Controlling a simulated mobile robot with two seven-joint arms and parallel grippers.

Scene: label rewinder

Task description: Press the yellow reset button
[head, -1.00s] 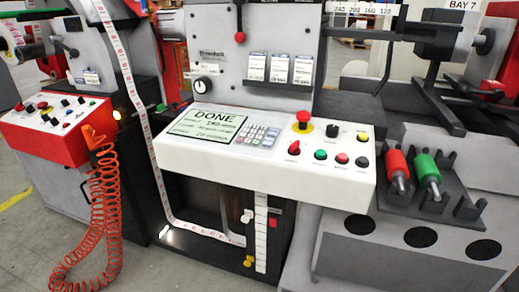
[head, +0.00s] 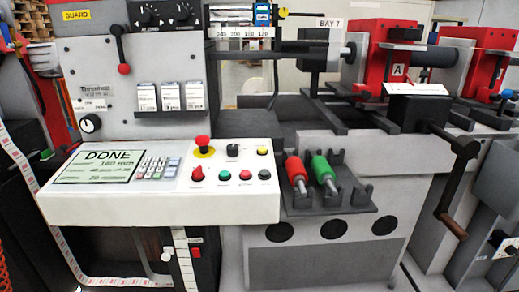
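A small yellow button (head: 263,151) sits at the upper right of the white control panel (head: 120,208). A black knob (head: 232,150) is to its left, and a black button (head: 264,174) is just below it. The label under the yellow button is too small to read. Neither of my grippers shows in the head view.
A red mushroom button (head: 203,144) on a yellow base stands further left on the panel. The panel's screen (head: 97,166) reads DONE. To the right, a dark rack holds a red-handled tool (head: 296,170) and a green-handled tool (head: 322,170). A crank (head: 459,180) juts out at the right.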

